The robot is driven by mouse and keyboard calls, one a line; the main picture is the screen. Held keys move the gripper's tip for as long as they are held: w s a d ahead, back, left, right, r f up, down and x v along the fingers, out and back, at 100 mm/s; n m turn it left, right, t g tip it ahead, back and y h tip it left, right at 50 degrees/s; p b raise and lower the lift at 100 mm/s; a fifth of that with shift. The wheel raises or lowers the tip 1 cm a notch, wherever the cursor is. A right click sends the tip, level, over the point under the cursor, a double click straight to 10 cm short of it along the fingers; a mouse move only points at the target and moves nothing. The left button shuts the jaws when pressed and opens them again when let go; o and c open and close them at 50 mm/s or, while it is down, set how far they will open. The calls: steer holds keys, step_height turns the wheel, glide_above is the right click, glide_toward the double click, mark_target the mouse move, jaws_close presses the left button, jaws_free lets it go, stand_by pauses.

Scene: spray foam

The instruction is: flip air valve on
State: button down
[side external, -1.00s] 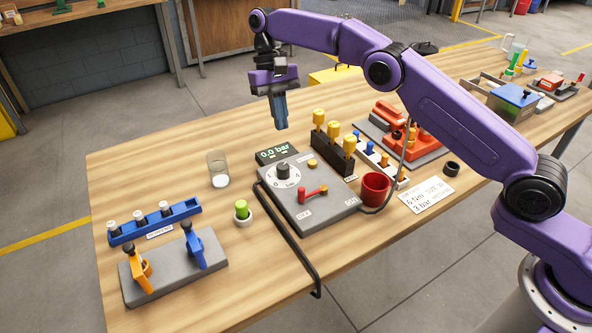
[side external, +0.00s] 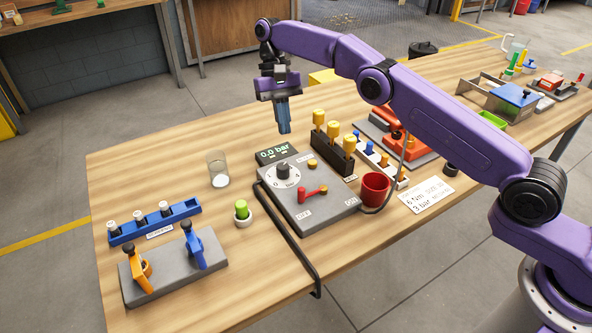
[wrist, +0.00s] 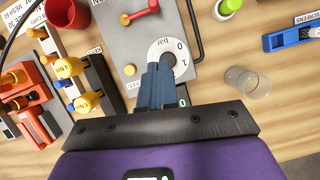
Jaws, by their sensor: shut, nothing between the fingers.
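The grey air panel (side external: 328,211) lies on the wooden table, with a dial (side external: 283,173) and a small display (side external: 277,154) reading 0.0 bar. The red valve lever (side external: 312,195) is on the panel's front part, between the OFF and ON labels. It also shows at the top of the wrist view (wrist: 140,13). My gripper (side external: 284,129) is shut and empty, pointing down above the panel's back edge. In the wrist view its blue fingers (wrist: 156,72) are together and cover part of the dial and display.
A black bent rod (side external: 290,240) runs along the panel's left side. A red cup (side external: 375,187) stands at its right, and yellow-topped nozzles (side external: 334,130) stand behind. A glass (side external: 219,169) and a green-topped item (side external: 241,209) are to the left.

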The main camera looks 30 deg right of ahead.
steer(key=x, duration=0.9)
steer(key=shift+s+f, duration=0.25)
steer(key=shift+s+a, duration=0.15)
steer(key=shift+s, duration=0.75)
steer(key=shift+s+a, duration=0.15)
steer(key=shift+s, duration=0.75)
